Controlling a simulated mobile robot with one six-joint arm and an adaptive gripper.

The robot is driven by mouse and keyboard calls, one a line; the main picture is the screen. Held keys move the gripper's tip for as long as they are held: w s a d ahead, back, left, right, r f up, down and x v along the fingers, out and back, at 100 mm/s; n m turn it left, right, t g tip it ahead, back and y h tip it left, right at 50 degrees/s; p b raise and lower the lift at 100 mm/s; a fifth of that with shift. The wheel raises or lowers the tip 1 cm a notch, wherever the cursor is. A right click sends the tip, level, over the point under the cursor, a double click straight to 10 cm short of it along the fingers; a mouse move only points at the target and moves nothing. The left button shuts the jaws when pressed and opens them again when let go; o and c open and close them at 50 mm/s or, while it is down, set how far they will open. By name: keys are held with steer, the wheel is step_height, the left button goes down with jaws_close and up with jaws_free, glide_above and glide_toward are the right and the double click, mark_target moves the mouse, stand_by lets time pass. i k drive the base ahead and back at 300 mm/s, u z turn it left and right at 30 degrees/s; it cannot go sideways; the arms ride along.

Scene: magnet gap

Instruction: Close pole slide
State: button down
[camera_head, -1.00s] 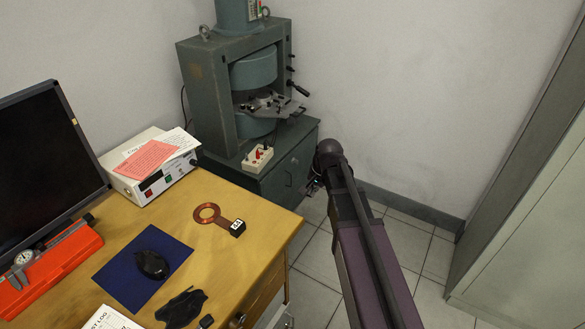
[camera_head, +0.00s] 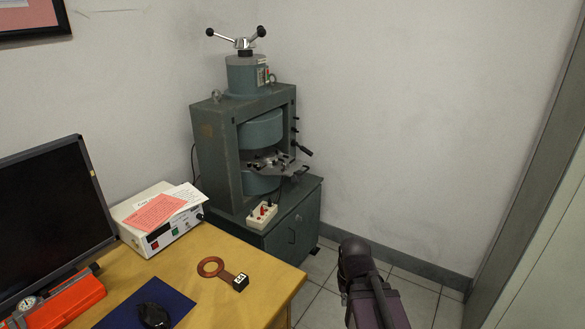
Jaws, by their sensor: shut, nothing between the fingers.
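The green magnet frame (camera_head: 219,148) stands on a cabinet in the back corner. Its upper round pole (camera_head: 260,131) and lower round pole (camera_head: 261,182) face each other across a gap. A metal stage (camera_head: 272,162) sits in that gap and sticks out to the right. Small black-knobbed levers (camera_head: 304,150) are on the frame's right side. A crank with two black balls (camera_head: 238,40) is on top. I cannot tell which part is the pole slide. My arm (camera_head: 372,290) is at the lower right, apart from the magnet; my gripper is hidden.
The green cabinet (camera_head: 300,226) carries the magnet and a white switch box (camera_head: 262,214). The wooden desk (camera_head: 225,315) at left holds a power supply (camera_head: 160,228), copper coil probe (camera_head: 213,268) and monitor (camera_head: 50,220). Floor (camera_head: 412,288) right of the cabinet is clear.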

mark_target(291, 163)
steer(key=k, duration=0.65)
steer(key=z, duration=0.55)
steer(key=i, duration=1.75)
steer(key=u, duration=0.65)
